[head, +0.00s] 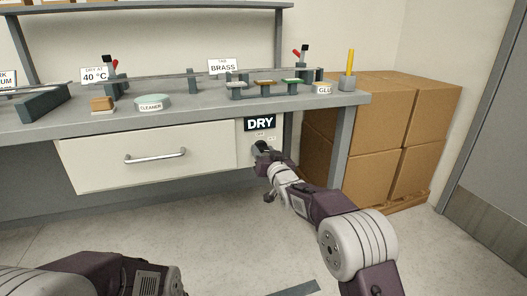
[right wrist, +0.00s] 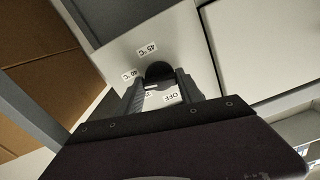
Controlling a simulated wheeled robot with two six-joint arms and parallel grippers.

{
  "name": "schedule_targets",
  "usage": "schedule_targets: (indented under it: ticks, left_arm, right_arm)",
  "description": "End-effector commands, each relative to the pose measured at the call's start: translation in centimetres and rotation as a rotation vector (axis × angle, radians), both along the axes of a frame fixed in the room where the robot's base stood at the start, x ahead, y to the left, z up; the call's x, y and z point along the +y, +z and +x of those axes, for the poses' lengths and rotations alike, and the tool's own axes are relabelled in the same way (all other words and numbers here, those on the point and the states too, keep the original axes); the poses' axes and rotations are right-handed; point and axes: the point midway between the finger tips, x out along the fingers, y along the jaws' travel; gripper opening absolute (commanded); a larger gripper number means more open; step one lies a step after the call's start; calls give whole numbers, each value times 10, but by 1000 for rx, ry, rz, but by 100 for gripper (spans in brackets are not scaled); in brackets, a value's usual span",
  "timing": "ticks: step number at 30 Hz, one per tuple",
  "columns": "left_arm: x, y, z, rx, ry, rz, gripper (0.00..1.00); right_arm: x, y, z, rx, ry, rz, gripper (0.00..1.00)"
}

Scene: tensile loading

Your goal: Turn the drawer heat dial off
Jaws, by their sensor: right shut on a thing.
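The dark round heat dial (right wrist: 158,70) sits on the pale panel beside the drawer, under the black DRY sign (head: 260,124). In the right wrist view it lies between the fingers of my right gripper (right wrist: 163,88), which is shut on it. Labels around the dial show 45 °C (right wrist: 147,49), another temperature (right wrist: 130,75), and OFF (right wrist: 170,97) between the fingers. The dial's pointer direction is hard to make out. In the head view my right gripper (head: 263,158) covers much of the dial. My left arm shows at the lower left, but its fingertips are not in view.
The closed white drawer (head: 110,150) with its metal handle (head: 155,156) is left of the dial. Cardboard boxes (head: 375,120) are stacked right of the bench leg (head: 342,140). The floor in front is mostly clear.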

Motion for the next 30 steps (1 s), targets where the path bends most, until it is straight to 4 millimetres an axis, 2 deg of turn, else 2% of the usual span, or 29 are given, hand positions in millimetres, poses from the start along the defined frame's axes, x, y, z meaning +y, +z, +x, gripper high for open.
schedule_targets:
  ticks: [30]
  left_arm:
    - [0, 5, 0, 0, 0, 0, 36]
  right_arm:
    - [0, -1, 0, -296, 0, -918, 3]
